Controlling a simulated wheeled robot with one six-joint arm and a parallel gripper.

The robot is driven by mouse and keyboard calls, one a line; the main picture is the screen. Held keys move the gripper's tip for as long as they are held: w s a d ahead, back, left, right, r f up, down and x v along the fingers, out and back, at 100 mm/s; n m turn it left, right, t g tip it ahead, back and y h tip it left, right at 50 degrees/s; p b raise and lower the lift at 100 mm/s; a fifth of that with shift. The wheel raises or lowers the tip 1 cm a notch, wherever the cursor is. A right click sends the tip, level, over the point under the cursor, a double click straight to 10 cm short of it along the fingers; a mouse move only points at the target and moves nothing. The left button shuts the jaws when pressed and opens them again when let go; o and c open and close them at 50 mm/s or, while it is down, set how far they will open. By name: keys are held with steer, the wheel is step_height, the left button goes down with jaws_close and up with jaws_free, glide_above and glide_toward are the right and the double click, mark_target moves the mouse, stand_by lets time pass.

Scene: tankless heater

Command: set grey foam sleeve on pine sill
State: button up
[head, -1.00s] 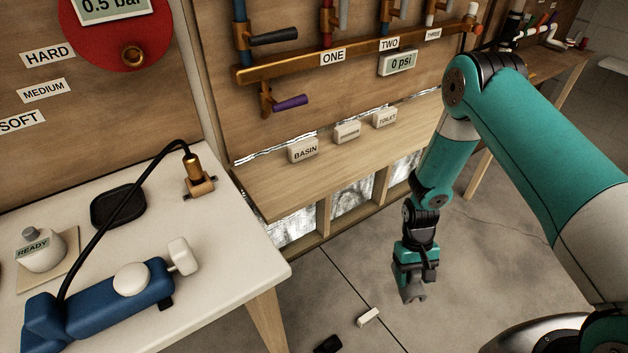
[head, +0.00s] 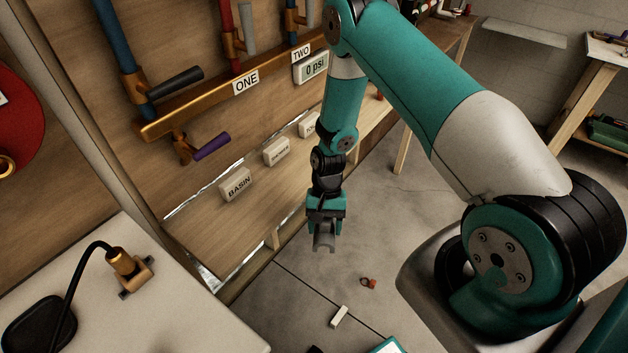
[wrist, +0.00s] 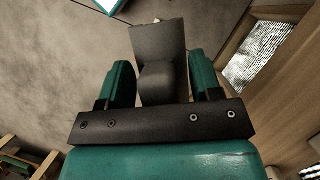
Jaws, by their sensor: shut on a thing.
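My gripper (head: 325,212) hangs pointing down over the floor, in front of the pine sill. It is shut on the grey foam sleeve (head: 324,240), which sticks out below the fingers. In the wrist view the sleeve (wrist: 158,42) is a curved grey piece between the two teal fingers of my gripper (wrist: 161,84). The pine sill (head: 218,235) is a long wooden ledge under the pipe board, to the left of my gripper in the head view. My arm hides part of its far end. The sleeve is apart from the sill.
Labelled blocks, one reading BASIN (head: 236,184), stand along the sill's back. A copper manifold (head: 200,107) and purple handle (head: 212,146) project above it. A white-topped table (head: 185,300) is at lower left. A white block (head: 339,316) and small orange-brown piece (head: 368,283) lie on the floor.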

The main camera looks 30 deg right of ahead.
mark_target(316, 226)
steer(key=r+m+p, duration=0.1)
steer(key=r, duration=0.2)
steer(key=w+a+r+m+t+y+p, duration=0.1)
steer(key=r+m, duration=0.1)
steer(key=r+m+p, duration=0.1)
steer(key=r+m, duration=0.1)
steer(key=r, duration=0.1)
steer(key=shift+w+a+r+t, duration=0.15)
steer(key=shift+w+r+t, duration=0.1)
steer(key=shift+r+t, duration=0.05)
steer(key=shift+w+r+m+y, duration=0.1)
steer(key=shift+m+y, duration=0.2)
steer(key=shift+m, duration=0.2)
steer(key=shift+a, duration=0.15)
steer(key=shift+f, duration=0.2)
steer(key=shift+f+b, duration=2.05)
steer(key=shift+f, duration=0.75)
steer(key=shift+f+b, duration=1.35)
steer(key=shift+f, duration=0.5)
steer(key=shift+r, duration=0.15)
